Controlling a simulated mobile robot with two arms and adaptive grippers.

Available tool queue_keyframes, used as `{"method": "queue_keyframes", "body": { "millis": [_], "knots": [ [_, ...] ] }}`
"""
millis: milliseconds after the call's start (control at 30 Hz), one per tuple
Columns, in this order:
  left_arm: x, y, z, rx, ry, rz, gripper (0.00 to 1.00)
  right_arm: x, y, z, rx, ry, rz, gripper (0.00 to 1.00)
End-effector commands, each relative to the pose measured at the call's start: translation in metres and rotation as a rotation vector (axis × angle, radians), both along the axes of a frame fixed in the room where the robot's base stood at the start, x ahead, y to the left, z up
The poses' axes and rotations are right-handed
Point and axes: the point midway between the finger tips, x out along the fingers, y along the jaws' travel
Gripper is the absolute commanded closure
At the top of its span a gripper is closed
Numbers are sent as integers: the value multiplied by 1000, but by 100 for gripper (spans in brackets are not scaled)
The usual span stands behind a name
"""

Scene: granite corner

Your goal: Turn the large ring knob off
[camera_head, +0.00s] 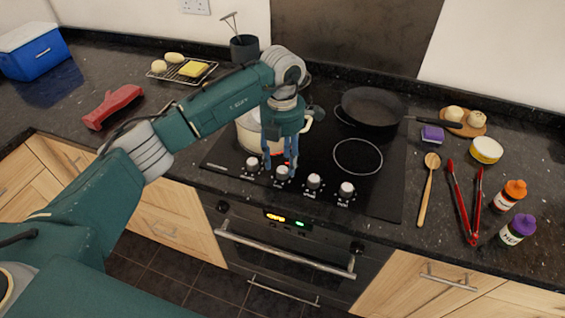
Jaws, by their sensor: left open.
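A row of several silver knobs runs along the front of the black hob (385,180): the first (252,164), second (282,174), third (314,182) and fourth (346,190) from the left. Their labels are too small to read, so I cannot tell which is the large ring knob. My left gripper (281,163) is open, pointing down, with its blue fingers above and around the second knob. I cannot tell whether they touch it. A cream pot (246,132) stands behind the gripper, partly hidden by it. My right gripper is out of view.
A black frying pan (372,106) sits at the back right of the hob, behind an empty ring (358,156). A wooden spoon (427,190) and red tongs (463,205) lie to the right. The oven (285,248) is below. A red object (112,106) lies left.

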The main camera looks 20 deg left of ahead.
Motion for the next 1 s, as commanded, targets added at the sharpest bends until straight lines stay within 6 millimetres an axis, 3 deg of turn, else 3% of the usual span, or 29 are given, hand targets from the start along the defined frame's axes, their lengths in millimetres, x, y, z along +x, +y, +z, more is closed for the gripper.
{"method": "queue_keyframes", "body": {
  "millis": [200,567,800,1000],
  "knots": [
    [-1,-1,-27,-2,2,-1,54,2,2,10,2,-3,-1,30],
    [0,-1,-34,-1,0,-2,54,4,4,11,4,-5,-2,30],
    [0,-1,-34,-1,0,-2,97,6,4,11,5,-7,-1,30],
    [0,-1,-34,-1,0,3,99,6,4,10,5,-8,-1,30]
  ]
}}
